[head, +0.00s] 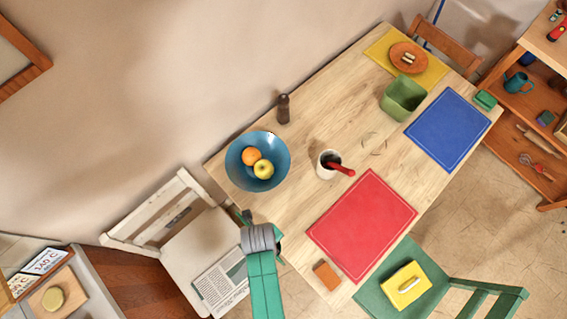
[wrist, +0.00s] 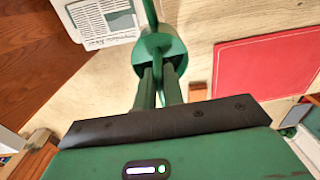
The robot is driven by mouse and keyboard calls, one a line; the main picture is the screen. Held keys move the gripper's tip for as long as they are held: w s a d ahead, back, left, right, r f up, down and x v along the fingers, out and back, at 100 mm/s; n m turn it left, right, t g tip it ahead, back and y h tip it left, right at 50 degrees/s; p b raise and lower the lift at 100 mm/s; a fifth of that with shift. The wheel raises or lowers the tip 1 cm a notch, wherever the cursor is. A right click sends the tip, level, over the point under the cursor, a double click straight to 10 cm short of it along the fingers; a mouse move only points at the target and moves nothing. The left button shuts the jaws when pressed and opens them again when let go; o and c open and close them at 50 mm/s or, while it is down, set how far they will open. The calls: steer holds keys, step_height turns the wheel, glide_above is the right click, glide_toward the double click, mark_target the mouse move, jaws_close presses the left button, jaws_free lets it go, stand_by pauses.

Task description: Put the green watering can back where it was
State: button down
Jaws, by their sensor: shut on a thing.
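The green watering can (wrist: 160,46) is held by my gripper (wrist: 158,76) in the wrist view, its round body at the fingertips and a narrow part pointing up the picture. My two green fingers are shut on it. In the head view my arm covers most of the can; small dark green parts (head: 279,244) show beside my wrist, near the table's front left edge. The can's height above the surface below cannot be told.
The wooden table (head: 305,185) holds a blue fruit bowl (head: 234,164), a cup with a red-handled item (head: 326,166), red mat (head: 362,225), orange block (head: 326,274), green basket (head: 404,99) and blue mat (head: 447,130). A white chair (head: 198,248) stands left. A shelf (head: 520,102) stands right.

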steer(key=w+d+f, duration=0.2)
steer(key=w+d, duration=0.1)
steer(key=w, duration=0.2)
steer(key=w+d+f, duration=0.2)
steer(key=w+d, duration=0.1)
steer(key=w, duration=0.3)
steer(key=shift+f+b, duration=0.3)
steer(key=shift+d+f, duration=0.1)
steer(key=c, duration=1.5)
jaws_free()
steer(key=shift+s, duration=0.1)
step_height(320, 180, up, 12)
steer(key=p, duration=0.1)
steer(key=shift+p, duration=0.35)
